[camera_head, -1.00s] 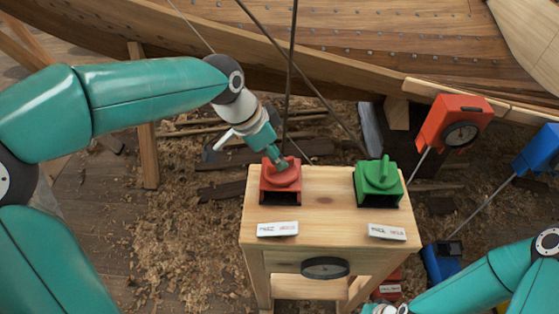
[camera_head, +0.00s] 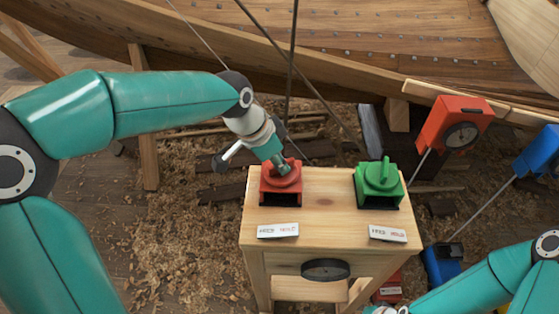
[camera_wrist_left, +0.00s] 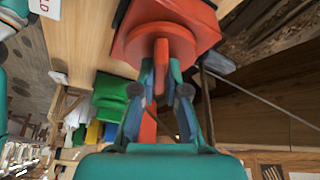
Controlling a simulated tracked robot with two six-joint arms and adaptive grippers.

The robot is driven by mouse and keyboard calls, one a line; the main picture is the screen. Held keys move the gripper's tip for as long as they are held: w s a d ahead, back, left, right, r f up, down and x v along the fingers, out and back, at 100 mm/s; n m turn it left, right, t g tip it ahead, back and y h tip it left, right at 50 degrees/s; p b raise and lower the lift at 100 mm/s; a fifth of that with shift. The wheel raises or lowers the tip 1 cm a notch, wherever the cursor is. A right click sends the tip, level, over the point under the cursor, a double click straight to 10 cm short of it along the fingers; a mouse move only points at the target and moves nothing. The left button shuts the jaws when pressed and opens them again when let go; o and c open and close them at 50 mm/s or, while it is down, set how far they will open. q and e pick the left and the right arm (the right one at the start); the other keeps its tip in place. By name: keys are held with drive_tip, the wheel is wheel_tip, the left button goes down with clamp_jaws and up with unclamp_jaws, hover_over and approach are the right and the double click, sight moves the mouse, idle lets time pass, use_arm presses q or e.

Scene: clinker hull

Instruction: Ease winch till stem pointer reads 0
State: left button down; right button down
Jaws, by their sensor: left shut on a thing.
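A red winch (camera_head: 281,190) with a round top stands on the left of the wooden bench top. A green winch (camera_head: 379,188) with an upright handle stands on the right. My left gripper (camera_head: 285,167) is above the red winch. In the left wrist view its fingers (camera_wrist_left: 160,82) are shut on the upright red handle (camera_wrist_left: 160,55). I cannot read either pointer or tell which is the stem's.
The planked hull (camera_head: 370,45) spans the back, with lines running down from above. Two white label plates (camera_head: 278,231) (camera_head: 388,234) lie at the bench top's front edge. Blue boxes (camera_head: 441,263) stand at the right. My right arm is at bottom right.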

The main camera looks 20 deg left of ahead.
use_arm(q)
drive_tip(key=shift+n, duration=0.3)
drive_tip(key=n+y+b, duration=0.1)
drive_tip(key=n, duration=0.1)
drive_tip(key=shift+d+n+t+b, duration=0.1)
drive_tip(key=shift+n+t+b, duration=0.2)
drive_tip(key=shift+t+b, duration=0.1)
drive_tip(key=shift+f+n+y+b, duration=0.1)
drive_tip(key=shift+n+y+b, duration=0.4)
drive_tip(key=shift+n+b, duration=0.55)
drive_tip(key=n+b, duration=0.1)
drive_tip(key=n, duration=0.1)
drive_tip(key=shift+d+n+t+y, duration=0.1)
drive_tip(key=shift+n+t+y, duration=0.2)
drive_tip(key=shift+n+y, duration=0.1)
drive_tip(key=shift+n+y+b, duration=0.4)
drive_tip(key=shift+n+b, duration=0.25)
drive_tip(key=shift+n, duration=0.3)
drive_tip(key=shift+r, duration=0.2)
drive_tip(key=c, duration=1.2)
unclamp_jaws()
